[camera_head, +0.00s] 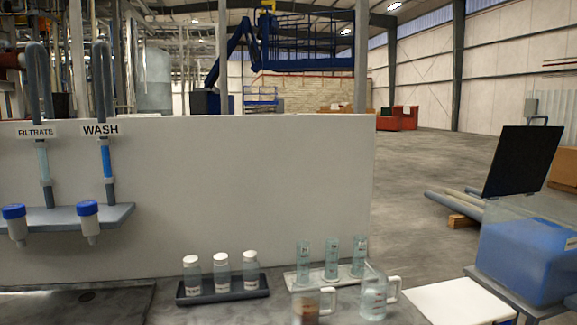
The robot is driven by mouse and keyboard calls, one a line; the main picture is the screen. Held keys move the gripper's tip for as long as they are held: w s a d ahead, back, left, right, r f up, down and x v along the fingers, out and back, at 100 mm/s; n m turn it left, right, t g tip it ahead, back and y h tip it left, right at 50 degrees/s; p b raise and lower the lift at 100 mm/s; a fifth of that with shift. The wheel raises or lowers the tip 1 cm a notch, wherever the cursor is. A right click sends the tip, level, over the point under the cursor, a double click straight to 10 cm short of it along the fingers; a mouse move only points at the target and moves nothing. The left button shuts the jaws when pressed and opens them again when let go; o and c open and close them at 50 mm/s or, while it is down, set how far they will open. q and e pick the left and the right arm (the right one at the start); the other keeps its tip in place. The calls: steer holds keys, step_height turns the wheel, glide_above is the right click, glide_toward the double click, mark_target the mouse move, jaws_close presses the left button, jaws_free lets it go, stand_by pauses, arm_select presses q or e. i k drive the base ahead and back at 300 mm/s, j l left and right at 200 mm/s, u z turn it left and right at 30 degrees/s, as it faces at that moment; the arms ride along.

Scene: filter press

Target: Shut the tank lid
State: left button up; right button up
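The tank (530,262) stands at the right edge of the camera_head view. It has clear upper walls and blue contents or a blue body below; its right side is cut off by the picture edge. Its black lid (522,162) stands open, raised nearly upright and tilted slightly back above the far left part of the tank. A grey handle (540,120) shows at the lid's top edge. Neither of my grippers is in view.
Left of the tank, a white board (460,302) lies on the bench. Glass jugs (374,298), a rack of cylinders (331,262) and a dark tray of bottles (221,288) stand further left. A white panel (230,190) rises behind them. Pipes (455,200) lie on the floor beyond.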

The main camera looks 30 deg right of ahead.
mark_target(523, 157)
steer(key=z, duration=2.25)
steer(key=i+l+z, duration=0.3)
steer(key=i+l, duration=0.15)
steer(key=i+l+z, duration=0.25)
steer(key=i, duration=0.45)
steer(key=i+l+z, duration=0.3)
steer(key=i, duration=0.3)
steer(key=i+z, duration=0.3)
steer(key=i, duration=0.35)
steer(key=i+l, duration=0.1)
steer(key=i, duration=0.9)
steer(key=i+l+u, duration=0.15)
steer(key=i, duration=0.8)
steer(key=i+j+u, duration=0.1)
steer(key=i+u, duration=0.25)
steer(key=u, duration=0.15)
steer(key=i+u, duration=0.45)
steer(key=i+l+u, duration=0.1)
steer(key=u, duration=0.4)
steer(key=i+l+u, duration=0.45)
steer(key=k+j, duration=0.05)
steer(key=j, duration=0.05)
